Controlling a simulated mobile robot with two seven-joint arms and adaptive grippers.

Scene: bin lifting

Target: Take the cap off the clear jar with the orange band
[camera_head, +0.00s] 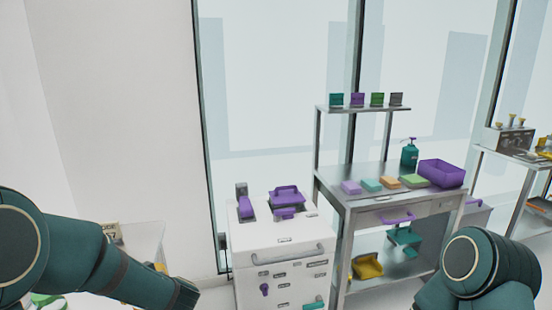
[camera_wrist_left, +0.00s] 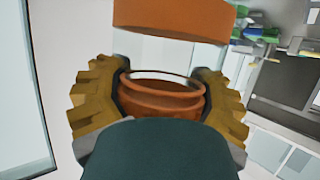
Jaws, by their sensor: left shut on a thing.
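In the left wrist view my left gripper (camera_wrist_left: 160,100) has its ridged yellow-brown fingers shut on a ringed orange-brown round piece (camera_wrist_left: 163,101). It looks like the cap, with a pale rim at its top. Just beyond it, at the top of the view, is a broad orange band (camera_wrist_left: 172,18), with a pale, see-through area below it that may be the clear jar; the picture cuts it off. The piece and the band look apart. In the head view my left arm reaches in low at the left, and its fingers are not seen. My right gripper is out of view.
In the head view a white drawer cabinet (camera_head: 280,245) carries purple items. A metal workbench (camera_head: 365,197) to its right holds coloured blocks, a purple bin (camera_head: 441,173) and a teal pump bottle (camera_head: 409,154). A pale bin (camera_head: 150,240) stands behind my left arm.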

